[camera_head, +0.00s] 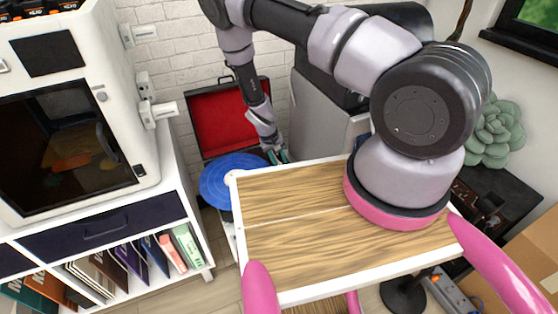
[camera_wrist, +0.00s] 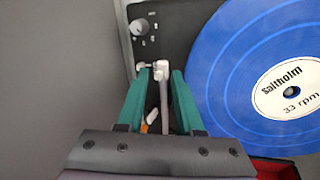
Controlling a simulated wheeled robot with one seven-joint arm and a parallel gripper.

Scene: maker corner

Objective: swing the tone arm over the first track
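The blue record (camera_wrist: 235,75), with a cream label reading "Saltholm 33 rpm", fills the right of the wrist view. It also shows in the head view (camera_head: 225,182), in front of a raised red-lined lid (camera_head: 218,118). The pale tone arm (camera_wrist: 164,98) lies left of the record's edge, not over it. My gripper (camera_wrist: 160,73) has two teal fingers, one on each side of the tone arm. They stand apart, with a visible gap on the left; whether the right finger touches the arm is unclear. In the head view my gripper (camera_head: 279,156) is at the record's right edge.
A knob (camera_wrist: 140,27) sits on the dark deck beyond the fingertips. A grey cabinet (camera_head: 318,115) stands close on the right of the player. A white shelf unit (camera_head: 185,225) with a printer-like machine (camera_head: 75,130) stands to the left.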

